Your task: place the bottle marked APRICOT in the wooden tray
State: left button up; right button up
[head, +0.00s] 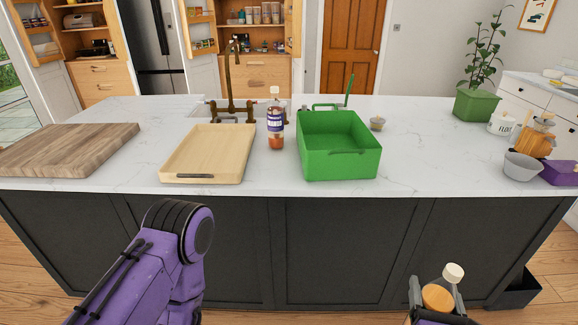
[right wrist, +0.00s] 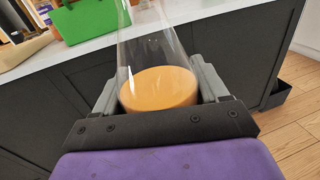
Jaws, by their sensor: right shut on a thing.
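The wooden tray (head: 205,152) is light, shallow and empty, and sits on the island counter left of centre in the head view. My right gripper (head: 437,297) is shut on a clear bottle (head: 446,284) with orange contents and a white cap, in front of the counter at lower right. The right wrist view shows this bottle (right wrist: 157,88) between the fingers; no label is readable on it. Another bottle (head: 275,125), with a purple label and white cap, stands between tray and green bin; its lettering is too small to read. My left arm shows, but its gripper is out of view.
A green bin (head: 340,165) stands right of the tray. A wooden cutting board (head: 68,150) lies to the left, and a sink tap (head: 231,85) is behind the tray. The counter's front edge lies between the held bottle and the tray.

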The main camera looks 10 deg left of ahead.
aim_at(214, 152)
jog(key=u, duration=0.15)
jog(key=k, duration=0.2)
jog(key=z, duration=0.9)
jog(key=i, duration=0.9)
jog(key=u, duration=2.2)
